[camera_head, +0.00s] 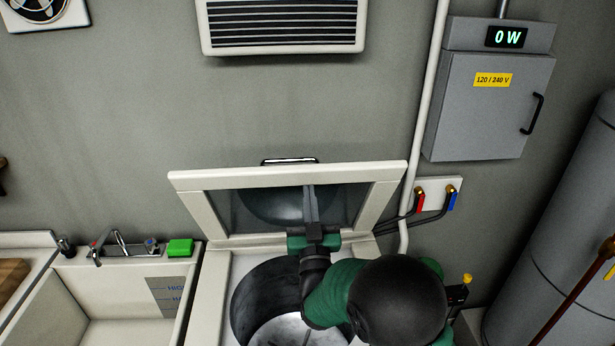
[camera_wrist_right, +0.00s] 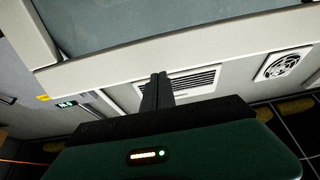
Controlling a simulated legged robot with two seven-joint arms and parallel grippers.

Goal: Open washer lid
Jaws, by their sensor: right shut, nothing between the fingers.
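The washer lid (camera_head: 188,182) is a white frame with a dark glass pane, and it stands raised and tilted back toward the wall in the head view. Its handle (camera_head: 290,161) shows at the top edge. The washer (camera_head: 213,290) below has its round drum opening exposed. My right gripper (camera_head: 309,188) is shut and empty, in front of the inner side of the raised lid. In the right wrist view its fingers (camera_wrist_right: 158,90) are together near the white lid frame (camera_wrist_right: 190,50); whether they touch it I cannot tell. My left gripper is not in view.
A white sink (camera_head: 130,333) with a faucet and a green sponge (camera_head: 180,247) stands left of the washer. Red and blue water valves (camera_head: 437,197) and a pipe are on the wall at right. A grey electrical panel (camera_head: 487,105) hangs above them, with a grey tank (camera_head: 565,240) farther right.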

